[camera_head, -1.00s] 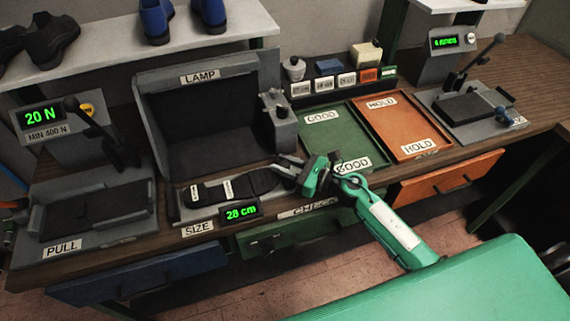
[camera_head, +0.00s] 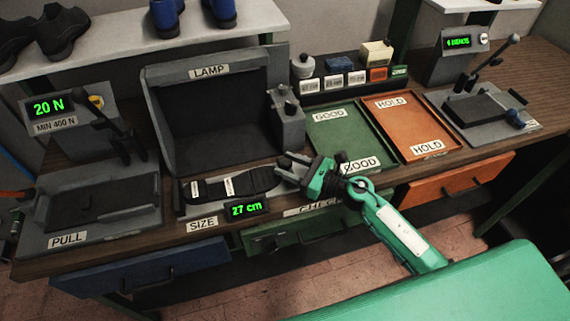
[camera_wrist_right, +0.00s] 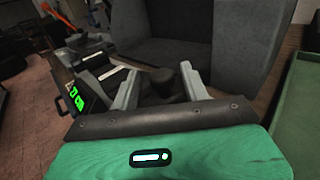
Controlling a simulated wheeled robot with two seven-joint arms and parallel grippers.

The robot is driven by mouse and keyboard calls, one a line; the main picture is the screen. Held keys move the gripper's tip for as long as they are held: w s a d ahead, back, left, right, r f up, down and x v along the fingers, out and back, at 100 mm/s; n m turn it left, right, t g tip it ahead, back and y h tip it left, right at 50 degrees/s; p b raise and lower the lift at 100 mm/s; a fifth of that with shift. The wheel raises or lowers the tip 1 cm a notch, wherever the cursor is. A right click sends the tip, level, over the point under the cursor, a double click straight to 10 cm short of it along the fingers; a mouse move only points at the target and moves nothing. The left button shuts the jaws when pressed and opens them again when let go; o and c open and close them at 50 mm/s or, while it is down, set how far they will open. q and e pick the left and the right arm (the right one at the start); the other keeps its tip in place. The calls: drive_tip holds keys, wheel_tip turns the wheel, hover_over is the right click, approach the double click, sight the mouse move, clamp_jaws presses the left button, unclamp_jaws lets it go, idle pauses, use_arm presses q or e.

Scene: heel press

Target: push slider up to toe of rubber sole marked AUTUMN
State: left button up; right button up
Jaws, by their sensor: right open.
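A dark rubber sole (camera_head: 252,181) lies flat on the grey SIZE gauge (camera_head: 180,206) in the head view, with two pale labels too small to read. The gauge's display (camera_head: 246,208) reads 27 cm. My right gripper (camera_head: 284,168) is at the sole's right end, its fingers pointing left. My left gripper is not in view.
The LAMP box (camera_head: 209,72) stands right behind the gauge. A PULL fixture (camera_head: 85,205) is to the left, with a 20 N display. Green GOOD (camera_head: 335,120) and orange HOLD (camera_head: 400,112) trays lie to the right. Drawers run below the bench front.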

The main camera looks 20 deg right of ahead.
drive_tip(key=b+v, duration=0.4)
drive_tip(key=v, duration=0.7)
drive_tip(key=shift+s+a+f, duration=0.1)
drive_tip(key=shift+f, duration=0.05)
drive_tip(key=shift+s+d, duration=0.4)
drive_tip(key=shift+d, duration=0.1)
drive_tip(key=shift+s, duration=0.1)
idle(0.5)
